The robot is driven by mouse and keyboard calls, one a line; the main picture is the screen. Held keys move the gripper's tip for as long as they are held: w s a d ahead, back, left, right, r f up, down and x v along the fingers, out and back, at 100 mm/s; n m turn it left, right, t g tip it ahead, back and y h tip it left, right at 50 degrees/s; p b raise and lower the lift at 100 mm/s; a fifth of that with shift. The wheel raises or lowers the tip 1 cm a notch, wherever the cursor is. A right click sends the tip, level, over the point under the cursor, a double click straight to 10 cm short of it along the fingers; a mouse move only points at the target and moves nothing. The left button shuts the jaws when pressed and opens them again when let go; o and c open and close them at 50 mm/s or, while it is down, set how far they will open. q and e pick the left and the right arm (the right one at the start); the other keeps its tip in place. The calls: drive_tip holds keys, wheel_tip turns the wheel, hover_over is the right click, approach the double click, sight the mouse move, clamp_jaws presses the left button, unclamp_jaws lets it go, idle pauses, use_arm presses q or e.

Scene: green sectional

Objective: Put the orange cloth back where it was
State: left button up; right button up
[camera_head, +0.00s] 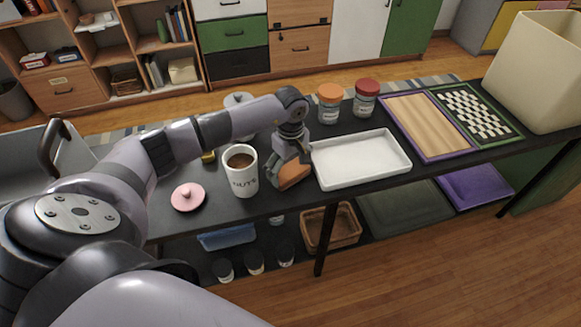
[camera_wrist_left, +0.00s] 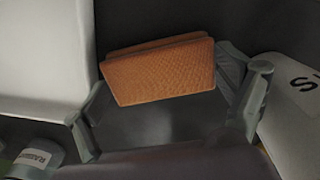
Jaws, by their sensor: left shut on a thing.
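The orange cloth (camera_head: 294,176) is a small folded piece near the front edge of the dark tabletop, between the white mug-like jar and the white tray. It also shows in the left wrist view (camera_wrist_left: 160,73), between the two fingers. My left gripper (camera_head: 290,163) points down and is shut on the cloth, covering part of it. I cannot tell whether the cloth touches the table. My right gripper is out of view.
A white jar (camera_head: 242,178) with brown contents and a pink lid (camera_head: 188,197) lie left of the cloth. The white tray (camera_head: 375,179) is close on the right. Two lidded jars, orange (camera_head: 329,104) and red (camera_head: 365,99), stand behind. A lower shelf holds a basket (camera_head: 331,241).

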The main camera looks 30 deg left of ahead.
sight(291, 170)
use_arm(q)
drive_tip(key=o, duration=0.7)
drive_tip(key=shift+o, duration=0.2)
drive_tip(key=shift+r+p, duration=0.3)
drive_tip(key=shift+p, duration=0.1)
wheel_tip(291, 170, up, 12)
drive_tip(key=b, duration=0.2)
drive_tip(key=shift+f, duration=0.15)
drive_tip(key=shift+d, duration=0.1)
